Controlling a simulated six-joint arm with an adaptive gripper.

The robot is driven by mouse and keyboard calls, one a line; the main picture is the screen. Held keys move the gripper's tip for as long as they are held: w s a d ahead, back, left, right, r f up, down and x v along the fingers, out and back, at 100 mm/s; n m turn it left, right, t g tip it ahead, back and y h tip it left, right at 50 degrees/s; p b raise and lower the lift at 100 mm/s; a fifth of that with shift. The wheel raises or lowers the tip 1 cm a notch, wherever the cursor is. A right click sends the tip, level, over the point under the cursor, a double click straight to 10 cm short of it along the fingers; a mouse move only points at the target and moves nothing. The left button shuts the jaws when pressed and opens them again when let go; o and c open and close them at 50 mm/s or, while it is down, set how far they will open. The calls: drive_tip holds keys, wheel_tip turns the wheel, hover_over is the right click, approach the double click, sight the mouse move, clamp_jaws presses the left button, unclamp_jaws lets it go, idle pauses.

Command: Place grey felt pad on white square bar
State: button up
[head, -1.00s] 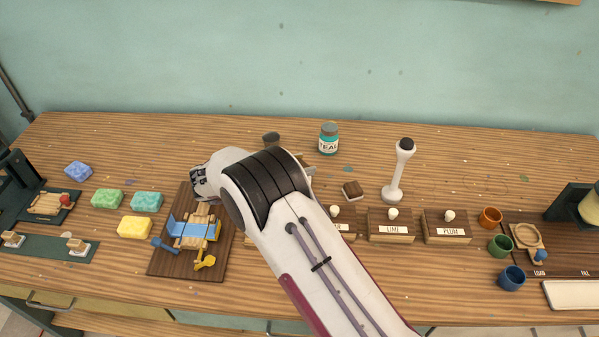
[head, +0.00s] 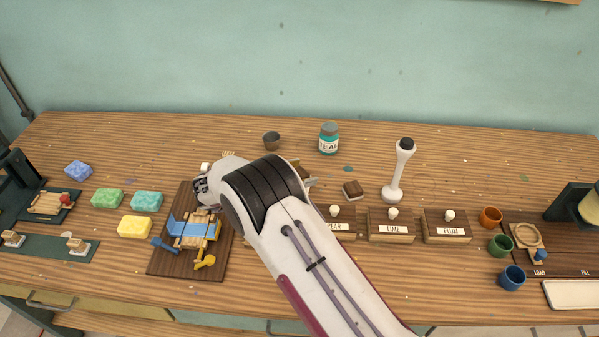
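My gripper (head: 201,188) is at the end of the white arm, above the back of the dark wooden board, left of centre. The arm's wrist covers most of it, so I cannot tell whether its fingers are open or shut, or whether they hold anything. A small white piece (head: 205,167) shows just behind the gripper; I cannot tell whether it is the white square bar. I cannot make out the grey felt pad for certain; it may be hidden behind the arm.
The dark board (head: 187,267) carries a blue and wooden device (head: 188,229). Coloured soap bars, such as a yellow one (head: 135,227), lie left. A dark cup (head: 271,140), a teal jar (head: 329,139) and a white stand (head: 397,172) stand behind and right.

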drive_tip(key=shift+r, duration=0.15)
drive_tip(key=shift+v, duration=6)
drive_tip(key=shift+r, duration=0.1)
